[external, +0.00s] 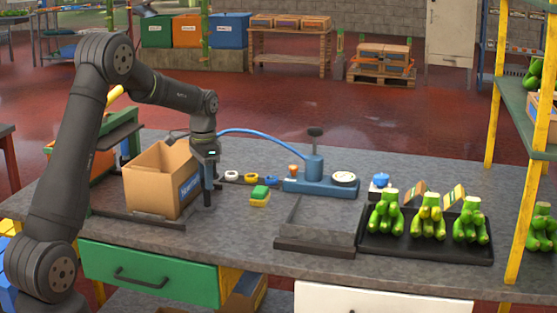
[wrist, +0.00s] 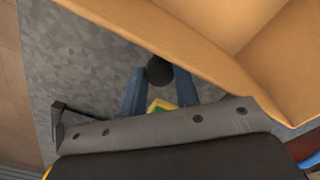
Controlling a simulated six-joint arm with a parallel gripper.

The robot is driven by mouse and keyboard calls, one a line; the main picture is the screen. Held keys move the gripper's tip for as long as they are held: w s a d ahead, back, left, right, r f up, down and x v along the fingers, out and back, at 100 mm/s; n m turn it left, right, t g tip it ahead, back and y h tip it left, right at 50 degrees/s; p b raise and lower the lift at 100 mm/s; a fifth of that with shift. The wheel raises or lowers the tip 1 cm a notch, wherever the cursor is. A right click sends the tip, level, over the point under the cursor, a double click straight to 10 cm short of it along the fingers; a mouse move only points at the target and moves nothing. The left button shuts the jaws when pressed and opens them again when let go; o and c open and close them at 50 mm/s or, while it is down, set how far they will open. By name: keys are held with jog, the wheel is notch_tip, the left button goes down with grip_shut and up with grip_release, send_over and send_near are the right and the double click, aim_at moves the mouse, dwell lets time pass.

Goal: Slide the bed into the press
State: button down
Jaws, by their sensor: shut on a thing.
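My gripper (external: 208,185) points down at the right side of an open cardboard box (external: 160,180). In the wrist view, my gripper's two blue-grey fingers (wrist: 160,88) are closed around a dark round knob (wrist: 159,70), which looks like the bed's handle. The box stands on a low dark flat frame (external: 135,217), which seems to be the bed; most of it is hidden under the box.
A grey tray (external: 318,240) and a black tray (external: 425,250) with green bunches are farther right.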

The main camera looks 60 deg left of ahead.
jog(key=s+a, duration=1.1)
jog(key=c, duration=1.1)
grip_release()
jog(key=shift+r, duration=0.1)
notch_tip(320, 180, up, 17)
jog(key=shift+r, duration=0.15)
